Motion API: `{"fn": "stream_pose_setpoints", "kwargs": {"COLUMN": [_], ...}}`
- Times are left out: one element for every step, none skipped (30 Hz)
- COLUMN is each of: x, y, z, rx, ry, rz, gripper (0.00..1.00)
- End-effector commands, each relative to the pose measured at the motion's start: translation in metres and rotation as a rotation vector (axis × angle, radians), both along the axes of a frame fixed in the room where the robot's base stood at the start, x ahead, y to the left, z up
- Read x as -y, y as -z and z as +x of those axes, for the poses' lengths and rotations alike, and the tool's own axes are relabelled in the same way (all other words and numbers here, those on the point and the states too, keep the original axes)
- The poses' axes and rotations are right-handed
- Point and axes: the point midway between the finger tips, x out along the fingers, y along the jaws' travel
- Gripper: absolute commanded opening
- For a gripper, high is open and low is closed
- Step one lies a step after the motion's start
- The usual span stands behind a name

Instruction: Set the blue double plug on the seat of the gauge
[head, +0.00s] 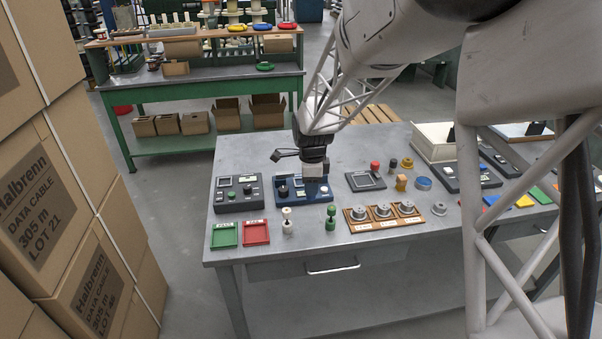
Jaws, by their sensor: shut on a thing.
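My gripper (315,178) points down over the dark blue gauge (285,191) near the middle of the bench. It is shut on a blue piece, which I take to be the blue double plug (317,188). Only a small blue part of it shows at the fingers. The gauge has a small light display on its face. Its seat is hidden or too small to make out behind my gripper. I cannot tell whether the plug touches the gauge.
A cream double plug (287,222) and a green double plug (331,217) stand in front. Green (224,235) and red (256,233) trays lie front left. A dark control box (238,194) stands left of the gauge. A wooden holder (384,217) with metal pieces lies right. Stacked cartons (90,270) rise at left.

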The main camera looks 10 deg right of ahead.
Motion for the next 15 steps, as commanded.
{"fn": "stream_pose_setpoints", "kwargs": {"x": [0.000,0.000,-0.001,-0.001,-0.001,-0.001,-0.002,-0.002,-0.002,-0.002,-0.002,-0.003,-0.003,-0.003,-0.003], "y": [0.001,0.001,0.002,0.002,0.002,0.003,0.004,0.004,0.004,0.005,0.005,0.006,0.006,0.007,0.007], "z": [0.007,0.011,0.016,0.021,0.025,0.030,0.034,0.039,0.044,0.048,0.052,0.058,0.062,0.066,0.071], "rx": [0.000,0.000,0.000,0.000,0.000,0.000,0.000,0.001,0.001,0.001,0.001,0.001,0.001,0.001,0.000], "ry": [0.000,0.000,0.000,0.000,0.000,0.000,0.000,0.000,0.000,0.000,0.000,0.000,0.000,0.000,0.000], "rz": [0.000,0.000,0.000,0.000,0.000,0.000,0.000,0.000,0.000,0.000,0.000,0.000,0.000,0.000,0.000], "gripper": [0.05,0.05,0.05,0.05,0.05,0.05,0.05,0.05,0.05,0.05,0.05,0.05,0.05,0.05,0.05]}}
